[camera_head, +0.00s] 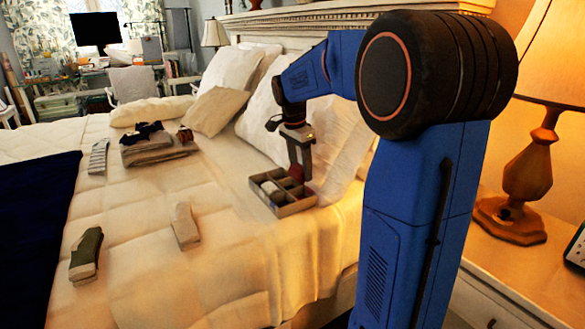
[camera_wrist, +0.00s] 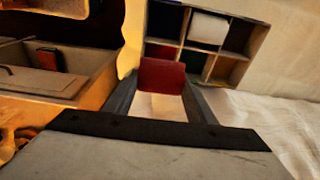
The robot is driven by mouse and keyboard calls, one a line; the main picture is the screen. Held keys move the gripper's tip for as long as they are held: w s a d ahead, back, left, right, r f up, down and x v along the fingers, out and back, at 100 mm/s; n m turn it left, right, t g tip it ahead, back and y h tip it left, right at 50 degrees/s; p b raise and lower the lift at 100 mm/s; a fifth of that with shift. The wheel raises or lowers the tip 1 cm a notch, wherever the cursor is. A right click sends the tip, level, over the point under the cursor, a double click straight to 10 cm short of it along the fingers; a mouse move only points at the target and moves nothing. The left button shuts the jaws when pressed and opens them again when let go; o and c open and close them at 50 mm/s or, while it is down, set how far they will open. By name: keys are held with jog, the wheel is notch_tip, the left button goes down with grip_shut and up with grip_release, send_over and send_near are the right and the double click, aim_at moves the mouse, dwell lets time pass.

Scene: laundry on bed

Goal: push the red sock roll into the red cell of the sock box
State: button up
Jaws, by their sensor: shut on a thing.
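The sock box (camera_head: 297,207) is a grey divided tray on the bed beside the pillows. In the wrist view the sock box (camera_wrist: 222,53) shows several cells, one holding a white roll (camera_wrist: 208,28). My gripper (camera_head: 299,174) points down over the box's far right part. It is shut on the red sock roll (camera_wrist: 161,76), which shows between the fingers at the box's near edge in the wrist view. The red cell (camera_wrist: 160,51) seems to be the reddish one just past the roll, partly hidden by it. I cannot tell whether the roll touches the cell floor.
Folded grey clothes (camera_head: 155,148) with dark items on top lie farther back on the bed. A green-grey sock (camera_head: 86,255), a beige one (camera_head: 185,226) and a striped one (camera_head: 98,157) lie apart. Pillows (camera_head: 340,135) stand behind the box. A nightstand with a lamp (camera_head: 528,180) is at right.

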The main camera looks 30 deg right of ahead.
aim_at(302, 182)
jog(key=shift+s+d, duration=0.15)
jog(key=shift+d, duration=0.15)
jog(key=shift+f, duration=0.2)
jog(key=shift+f, duration=1.95)
jog(key=shift+f, duration=0.85)
jog(key=shift+r, duration=0.1)
jog(key=o, duration=1.1)
